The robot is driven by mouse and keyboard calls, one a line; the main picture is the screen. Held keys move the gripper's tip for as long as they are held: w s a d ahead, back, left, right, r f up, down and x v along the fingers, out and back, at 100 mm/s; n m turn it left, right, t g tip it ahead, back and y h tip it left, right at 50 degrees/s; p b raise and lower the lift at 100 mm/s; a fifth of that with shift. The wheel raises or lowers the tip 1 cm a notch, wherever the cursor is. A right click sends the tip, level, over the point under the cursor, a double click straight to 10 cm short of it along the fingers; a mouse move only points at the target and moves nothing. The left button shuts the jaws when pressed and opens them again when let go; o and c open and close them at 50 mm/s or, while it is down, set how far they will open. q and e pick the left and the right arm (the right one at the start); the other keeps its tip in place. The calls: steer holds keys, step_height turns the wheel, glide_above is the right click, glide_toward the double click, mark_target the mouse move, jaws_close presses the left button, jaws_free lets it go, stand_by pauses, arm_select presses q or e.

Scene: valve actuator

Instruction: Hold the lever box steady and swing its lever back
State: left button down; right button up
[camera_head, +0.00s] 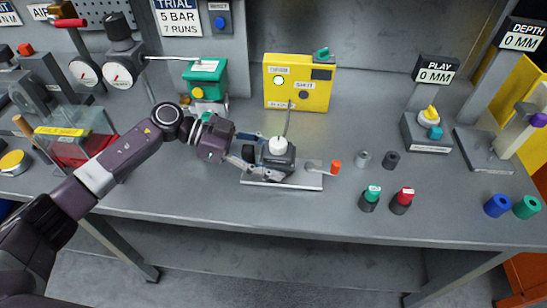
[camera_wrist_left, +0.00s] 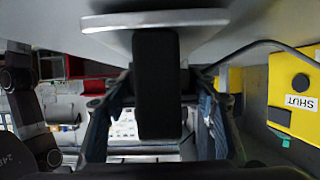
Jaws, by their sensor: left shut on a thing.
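The lever box (camera_head: 283,163) is a dark grey block with a white round cap on a pale plate (camera_head: 300,184), on the workbench. Its lever (camera_head: 318,167) points right and ends in an orange tip (camera_head: 336,167). My left gripper (camera_head: 256,152) reaches in from the left and is shut on the box's left side. In the left wrist view a black part of the lever box (camera_wrist_left: 155,85) stands between the two blue fingers of the left gripper (camera_wrist_left: 160,115), with the plate edge above it. The exact finger contact is hard to see. My right gripper is not in view.
A yellow panel (camera_head: 318,98) stands behind the box, with a grey cable running to it. A green-topped unit (camera_head: 206,80) is at back left. The bench front is clear.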

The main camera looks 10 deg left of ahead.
arm_select(q)
steer(key=shift+f, duration=0.45)
stand_by(0.7)
